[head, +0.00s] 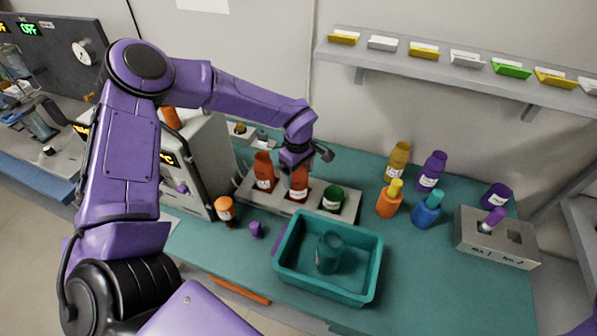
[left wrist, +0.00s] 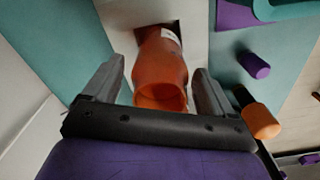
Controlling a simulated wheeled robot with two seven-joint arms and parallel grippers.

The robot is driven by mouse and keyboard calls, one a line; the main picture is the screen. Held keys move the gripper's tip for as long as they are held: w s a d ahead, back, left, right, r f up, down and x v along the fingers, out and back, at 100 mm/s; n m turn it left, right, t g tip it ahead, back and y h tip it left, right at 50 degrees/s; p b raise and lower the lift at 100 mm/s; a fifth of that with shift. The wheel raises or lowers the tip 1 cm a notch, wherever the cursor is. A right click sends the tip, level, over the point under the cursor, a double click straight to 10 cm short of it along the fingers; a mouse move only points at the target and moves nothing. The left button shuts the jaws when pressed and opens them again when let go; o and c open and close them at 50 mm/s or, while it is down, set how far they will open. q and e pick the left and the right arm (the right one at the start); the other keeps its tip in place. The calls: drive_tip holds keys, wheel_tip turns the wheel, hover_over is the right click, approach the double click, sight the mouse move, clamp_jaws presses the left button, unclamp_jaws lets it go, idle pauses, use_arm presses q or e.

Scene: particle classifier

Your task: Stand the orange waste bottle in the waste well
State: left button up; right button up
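An orange bottle (head: 299,187) with a white label stands in the middle well of a grey rack (head: 284,206) on the bench. My left gripper (head: 297,158) is above it in the head view. In the left wrist view the orange bottle (left wrist: 160,72) is between the two fingers of my left gripper (left wrist: 155,88), with its open mouth toward the camera. A narrow gap shows on each side, so the fingers are open around it. A second orange-red bottle (head: 264,172) stands in the left well and a green one (head: 333,199) in the right well. My right gripper is out of view.
A teal bin (head: 373,270) holding a dark teal cup (head: 328,252) is in front of the rack. A grey block (head: 515,252) and several coloured bottles are on the right.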

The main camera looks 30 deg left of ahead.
use_arm(q)
drive_tip(key=shift+r, duration=0.3)
wheel_tip(320, 180, up, 12)
drive_tip(key=shift+f+b, duration=0.15)
drive_tip(key=shift+b, duration=0.7)
